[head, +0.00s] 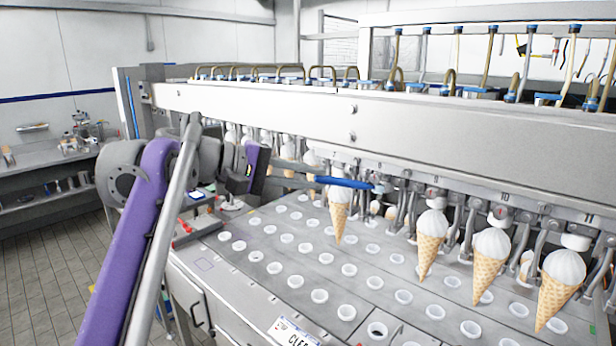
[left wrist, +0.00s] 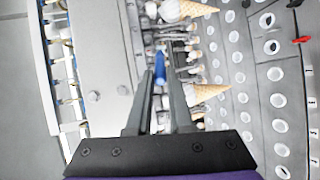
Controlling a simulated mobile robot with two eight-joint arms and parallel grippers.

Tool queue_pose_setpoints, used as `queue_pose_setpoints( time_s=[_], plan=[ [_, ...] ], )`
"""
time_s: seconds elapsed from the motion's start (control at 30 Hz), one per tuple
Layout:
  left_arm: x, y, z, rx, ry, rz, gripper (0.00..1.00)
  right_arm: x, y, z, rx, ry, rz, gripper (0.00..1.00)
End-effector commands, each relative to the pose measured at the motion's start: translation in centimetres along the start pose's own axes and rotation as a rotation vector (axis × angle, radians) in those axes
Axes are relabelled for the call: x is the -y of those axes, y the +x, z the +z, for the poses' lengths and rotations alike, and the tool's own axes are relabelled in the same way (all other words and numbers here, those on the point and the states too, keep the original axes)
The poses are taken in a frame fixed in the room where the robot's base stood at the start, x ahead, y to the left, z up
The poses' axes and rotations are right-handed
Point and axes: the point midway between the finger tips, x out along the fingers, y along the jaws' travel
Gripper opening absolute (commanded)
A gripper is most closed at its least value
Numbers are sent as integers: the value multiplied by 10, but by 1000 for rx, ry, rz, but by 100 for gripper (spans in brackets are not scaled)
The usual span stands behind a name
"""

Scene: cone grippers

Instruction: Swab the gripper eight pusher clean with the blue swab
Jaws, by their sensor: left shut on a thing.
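My left gripper (head: 316,181) reaches in from the left and is shut on the blue swab (head: 346,183). The swab lies nearly level, its pale tip (head: 379,189) pointing right, in front of the row of cone grippers (head: 406,200). In the left wrist view the blue swab (left wrist: 160,66) shows between the far ends of the two dark fingers (left wrist: 161,76). The tip appears near a station without a large cone, between two cones; I cannot tell whether it touches anything. That station's number is unreadable, so I cannot make out the gripper eight pusher. My right gripper is out of view.
Ice cream cones (head: 430,240) hang from neighbouring stations, one (head: 338,215) just below the swab. A long steel beam (head: 320,118) runs above the grippers. The deck (head: 300,222) below has rows of white-rimmed holes. A side bench (head: 45,160) stands at far left.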

Motion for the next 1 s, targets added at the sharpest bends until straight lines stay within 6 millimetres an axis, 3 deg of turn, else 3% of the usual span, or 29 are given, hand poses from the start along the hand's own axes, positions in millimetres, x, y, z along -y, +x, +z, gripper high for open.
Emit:
queue_pose_setpoints(
  time_s=[0.6, 1.0],
  plan=[
    [15, -47, 28, -2, 0, 0, 0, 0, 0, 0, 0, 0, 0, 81],
    [16, -49, 29, 0, 0, 0, 0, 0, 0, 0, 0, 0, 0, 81]
  ],
)
